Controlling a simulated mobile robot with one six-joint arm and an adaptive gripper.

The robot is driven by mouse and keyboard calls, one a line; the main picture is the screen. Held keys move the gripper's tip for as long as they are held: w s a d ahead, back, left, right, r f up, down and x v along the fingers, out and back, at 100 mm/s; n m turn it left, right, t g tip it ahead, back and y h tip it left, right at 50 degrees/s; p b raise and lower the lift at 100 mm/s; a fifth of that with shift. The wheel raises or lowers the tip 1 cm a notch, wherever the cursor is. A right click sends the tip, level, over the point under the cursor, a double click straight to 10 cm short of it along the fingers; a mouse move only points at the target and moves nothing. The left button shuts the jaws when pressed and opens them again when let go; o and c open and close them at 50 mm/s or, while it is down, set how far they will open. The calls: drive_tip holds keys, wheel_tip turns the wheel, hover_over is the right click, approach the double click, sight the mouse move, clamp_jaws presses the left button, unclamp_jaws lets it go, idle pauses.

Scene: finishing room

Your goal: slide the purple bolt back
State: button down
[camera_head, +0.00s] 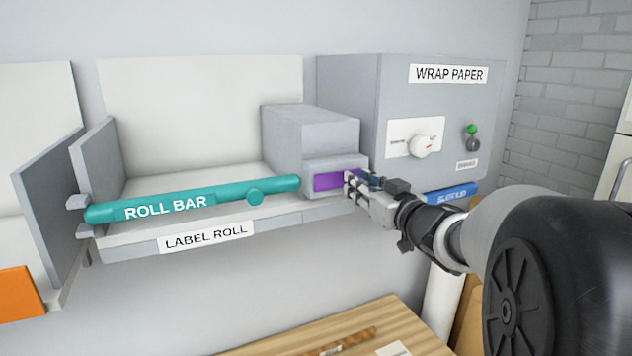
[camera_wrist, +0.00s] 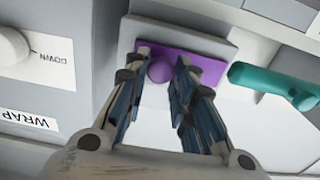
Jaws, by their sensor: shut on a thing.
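The purple bolt (camera_head: 328,181) lies in the front of a grey block at the right end of the label roll shelf. In the wrist view the purple bolt (camera_wrist: 208,68) shows as a flat bar with a round knob (camera_wrist: 161,69). My gripper (camera_head: 352,183) is at the bolt's right part and hides some of it. In the wrist view my gripper (camera_wrist: 163,64) has its two fingers on either side of the knob, shut on it. The teal roll bar (camera_head: 220,199) spans the shelf front, its right end near the block.
A grey wrap paper box (camera_head: 345,85) with a white dial (camera_head: 420,146) and a green-tipped switch (camera_head: 472,136) stands right of the block. The label roll shelf (camera_head: 130,252) is bare behind the bar. A wooden table (camera_head: 290,345) is below.

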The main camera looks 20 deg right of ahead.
drive_tip(key=shift+d+r, duration=0.1)
drive_tip(key=shift+d, duration=0.1)
drive_tip(key=c, duration=1.4)
unclamp_jaws()
drive_tip(key=shift+d, duration=0.15)
drive_tip(key=shift+o, duration=0.2)
drive_tip(key=s, duration=1.2)
drive_tip(key=shift+d, duration=0.1)
